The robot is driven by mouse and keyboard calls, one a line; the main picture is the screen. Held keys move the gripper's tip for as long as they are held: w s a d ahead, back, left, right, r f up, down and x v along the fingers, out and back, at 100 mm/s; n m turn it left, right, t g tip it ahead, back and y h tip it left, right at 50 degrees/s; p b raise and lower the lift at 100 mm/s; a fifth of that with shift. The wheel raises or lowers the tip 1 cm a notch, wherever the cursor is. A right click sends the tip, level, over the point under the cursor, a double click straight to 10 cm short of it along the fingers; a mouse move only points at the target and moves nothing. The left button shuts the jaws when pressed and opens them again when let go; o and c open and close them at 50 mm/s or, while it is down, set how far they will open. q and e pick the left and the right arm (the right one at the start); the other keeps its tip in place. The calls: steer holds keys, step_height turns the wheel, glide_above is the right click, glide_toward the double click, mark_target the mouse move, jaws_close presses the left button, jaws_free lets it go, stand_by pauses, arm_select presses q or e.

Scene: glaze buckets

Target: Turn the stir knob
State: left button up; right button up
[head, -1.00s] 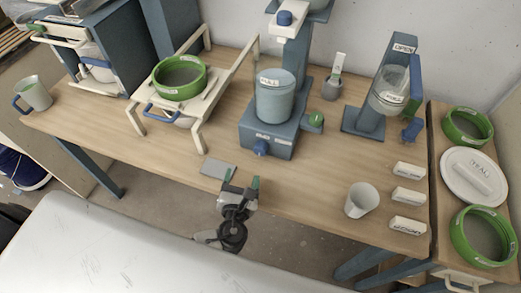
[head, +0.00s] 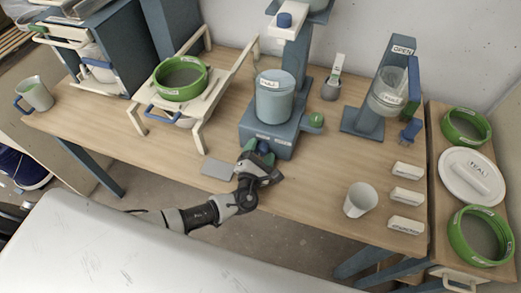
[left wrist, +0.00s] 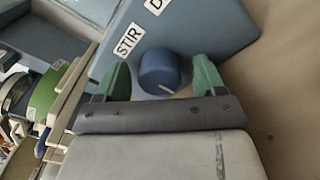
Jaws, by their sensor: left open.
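The stir knob (left wrist: 160,72) is a blue cylinder with a white mark, on the front of the blue-grey mixer base (head: 249,131). The STIR label (left wrist: 129,40) is beside it in the left wrist view. In the head view the knob (head: 264,146) is partly hidden by my gripper. My left gripper (left wrist: 157,80) is open, with one green finger on each side of the knob; I cannot tell if they touch it. In the head view it (head: 259,150) is at the base's front. A grey-blue bucket (head: 275,98) stands on the base. My right gripper is not in view.
A green knob (head: 316,120) is on the base's right side. A grey plate (head: 218,169) lies left of my gripper. A white cup (head: 361,199) and several white labelled blocks (head: 407,196) are to the right. A cream stand (head: 199,132) with a green-rimmed sieve (head: 180,80) is to the left.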

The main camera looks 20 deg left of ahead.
arm_select(q)
steer(key=shift+w, duration=0.2)
steer(key=shift+c, duration=0.3)
steer(key=c, duration=0.9)
steer(key=shift+o, duration=0.2)
